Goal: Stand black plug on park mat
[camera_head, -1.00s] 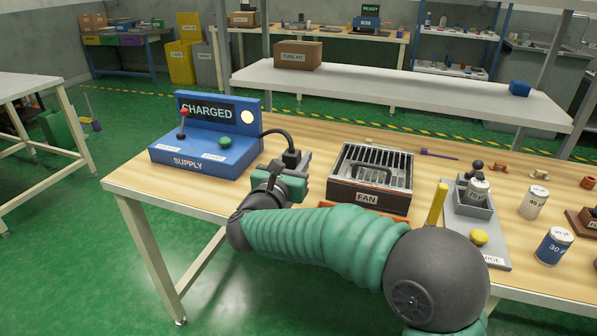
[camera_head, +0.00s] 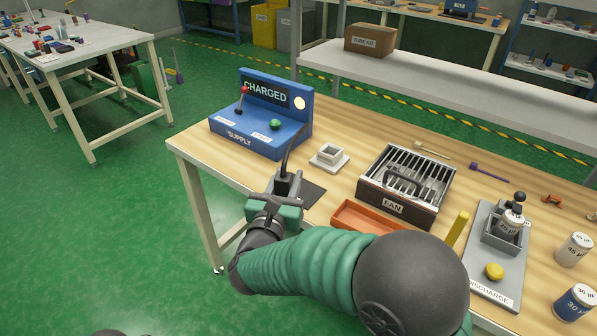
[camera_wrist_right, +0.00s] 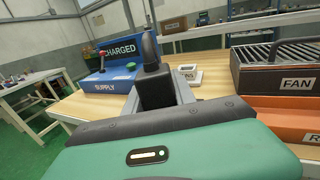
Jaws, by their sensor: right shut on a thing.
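The black plug (camera_head: 287,183) is upright in my right gripper (camera_head: 283,197), with its cable rising toward the blue supply box (camera_head: 262,115). The plug also shows in the wrist view (camera_wrist_right: 156,88), between the fingers. A dark flat mat, which looks like the park mat (camera_head: 314,193), lies on the bench just right of the plug. The gripper hides part of it, and I cannot tell whether the plug touches the mat or the bench. My left gripper is not in view.
An orange tray (camera_head: 345,222) and the fan box (camera_head: 393,208) stand to the right of the mat. Farther right is the grey discharge plate (camera_head: 487,281) with a yellow button. The bench's left front edge is close to my right gripper.

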